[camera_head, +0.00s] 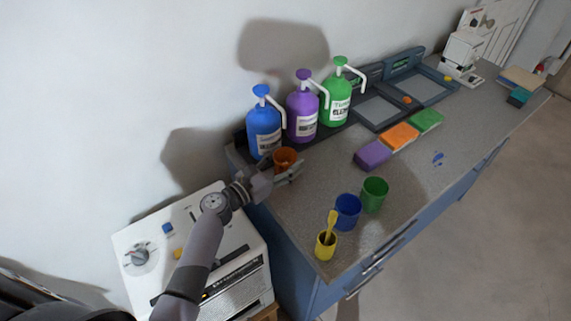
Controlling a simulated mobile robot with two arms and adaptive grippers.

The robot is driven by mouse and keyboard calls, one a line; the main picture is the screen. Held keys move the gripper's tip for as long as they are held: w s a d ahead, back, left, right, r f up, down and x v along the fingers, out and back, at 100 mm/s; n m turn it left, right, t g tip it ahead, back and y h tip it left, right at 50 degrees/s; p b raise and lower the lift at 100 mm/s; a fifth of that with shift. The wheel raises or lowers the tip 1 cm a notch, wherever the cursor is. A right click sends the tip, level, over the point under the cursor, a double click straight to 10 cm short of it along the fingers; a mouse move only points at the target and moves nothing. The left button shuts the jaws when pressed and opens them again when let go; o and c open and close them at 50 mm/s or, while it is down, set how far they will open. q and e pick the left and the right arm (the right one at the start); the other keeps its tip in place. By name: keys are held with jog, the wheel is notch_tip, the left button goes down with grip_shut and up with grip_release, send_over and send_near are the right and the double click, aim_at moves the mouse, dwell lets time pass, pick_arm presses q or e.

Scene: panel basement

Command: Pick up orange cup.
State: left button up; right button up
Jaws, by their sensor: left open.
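The orange cup (286,157) stands near the left end of the grey counter, in front of the blue and purple pump bottles. My left gripper (289,170) is open at the cup, with a finger low in front of it. The lower part of the cup is hidden by the gripper, and I cannot tell whether the fingers touch it. My right gripper is not in view.
Blue (264,130), purple (302,112) and green (337,98) pump bottles stand close behind the cup. Blue (347,213), green (374,195) and yellow (325,247) cups stand near the counter's front edge. Purple (372,155), orange and green blocks lie to the right.

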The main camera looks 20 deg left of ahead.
aim_at(285, 152)
pick_arm(q)
jog(key=shift+c, duration=0.2)
jog(key=c, duration=0.8)
jog(key=shift+r, duration=0.15)
jog(key=shift+r+p, duration=0.35)
jog(key=shift+r, duration=1.45)
jog(key=shift+b+v, duration=1.85)
jog(key=shift+v, duration=7.1)
jog(key=shift+f, duration=0.1)
